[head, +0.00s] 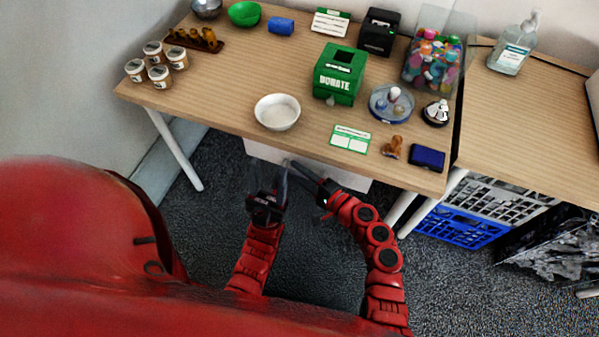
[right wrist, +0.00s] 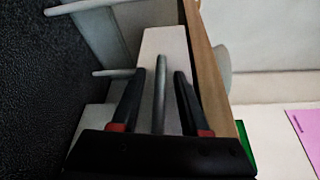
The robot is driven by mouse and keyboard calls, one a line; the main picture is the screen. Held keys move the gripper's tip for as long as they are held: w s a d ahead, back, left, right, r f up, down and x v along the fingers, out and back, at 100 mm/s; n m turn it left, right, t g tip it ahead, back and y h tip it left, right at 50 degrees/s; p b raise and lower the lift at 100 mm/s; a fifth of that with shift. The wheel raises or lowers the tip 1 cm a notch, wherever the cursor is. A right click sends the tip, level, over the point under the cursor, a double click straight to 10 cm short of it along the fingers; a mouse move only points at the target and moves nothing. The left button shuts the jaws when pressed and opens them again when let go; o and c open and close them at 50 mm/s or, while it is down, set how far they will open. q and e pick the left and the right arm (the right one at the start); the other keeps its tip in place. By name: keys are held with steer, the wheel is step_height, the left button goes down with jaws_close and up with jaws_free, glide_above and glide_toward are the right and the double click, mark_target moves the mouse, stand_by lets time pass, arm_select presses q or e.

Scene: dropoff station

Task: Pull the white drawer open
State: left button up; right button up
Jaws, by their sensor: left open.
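The white drawer (head: 352,179) is under the front edge of the wooden table, partly hidden by the tabletop and my grippers. In the right wrist view, the white drawer front (right wrist: 166,42) carries a long grey bar handle (right wrist: 160,95). My right gripper (head: 291,168) is at the drawer front. In its wrist view, the fingers (right wrist: 160,85) are open on either side of the handle, with gaps showing. My left gripper (head: 268,183) is open and empty, just left of the right one, in front of the drawer.
The table (head: 215,90) above holds a white bowl (head: 277,112), a green donate box (head: 339,75), a card (head: 350,139) and a blue pad (head: 427,157) near its front. Crates (head: 440,226) stand under the table at right. Dark carpet (head: 215,215) is clear around the drawer.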

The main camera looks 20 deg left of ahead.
jaws_close()
stand_by(1.3)
